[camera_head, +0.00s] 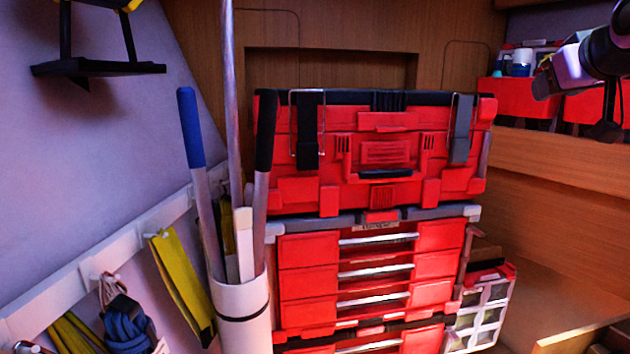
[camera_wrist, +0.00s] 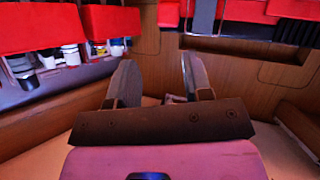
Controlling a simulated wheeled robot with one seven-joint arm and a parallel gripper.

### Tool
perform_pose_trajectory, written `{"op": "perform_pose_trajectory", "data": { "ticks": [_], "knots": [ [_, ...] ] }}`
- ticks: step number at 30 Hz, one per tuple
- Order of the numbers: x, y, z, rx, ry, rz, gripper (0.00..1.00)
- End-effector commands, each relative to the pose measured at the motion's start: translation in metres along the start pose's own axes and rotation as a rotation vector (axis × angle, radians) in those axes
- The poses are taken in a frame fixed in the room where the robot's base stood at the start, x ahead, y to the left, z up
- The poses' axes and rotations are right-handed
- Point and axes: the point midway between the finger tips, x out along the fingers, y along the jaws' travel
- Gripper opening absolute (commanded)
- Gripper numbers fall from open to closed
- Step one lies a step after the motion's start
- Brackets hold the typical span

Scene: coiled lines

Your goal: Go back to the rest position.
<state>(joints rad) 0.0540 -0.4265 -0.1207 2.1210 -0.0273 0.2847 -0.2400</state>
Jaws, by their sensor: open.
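My gripper (camera_wrist: 160,82) is open and empty in the wrist view, its two grey fingers standing apart with wood panelling behind them. In the head view, part of my arm end shows at the top right, in front of the red bins on the right; its fingertips are hard to make out there. A coiled blue line (camera_head: 128,325) hangs from a peg on the white rail (camera_head: 65,290) at the lower left of the head view. Nothing is held.
A stacked red toolbox (camera_head: 385,150) with drawers fills the middle. A white tube (camera_head: 243,318) holding several poles stands left of it. Yellow straps (camera_head: 181,283) hang at the left. A black shelf (camera_head: 98,68) juts from the wall. Red bins (camera_head: 497,98) sit on a wooden ledge at right.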

Motion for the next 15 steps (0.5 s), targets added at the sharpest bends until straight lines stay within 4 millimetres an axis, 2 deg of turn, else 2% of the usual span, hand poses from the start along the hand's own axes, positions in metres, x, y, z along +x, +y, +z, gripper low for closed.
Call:
{"op": "perform_pose_trajectory", "data": {
  "ticks": [1, 9, 15],
  "knots": [
    [-0.011, -0.012, 0.021, 0.013, -0.052, -0.027, 0.46],
    [-0.065, -0.068, 0.132, 0.074, -0.354, -0.138, 0.46],
    [-0.105, -0.095, 0.206, 0.096, -0.555, -0.178, 0.46]
  ]
}}
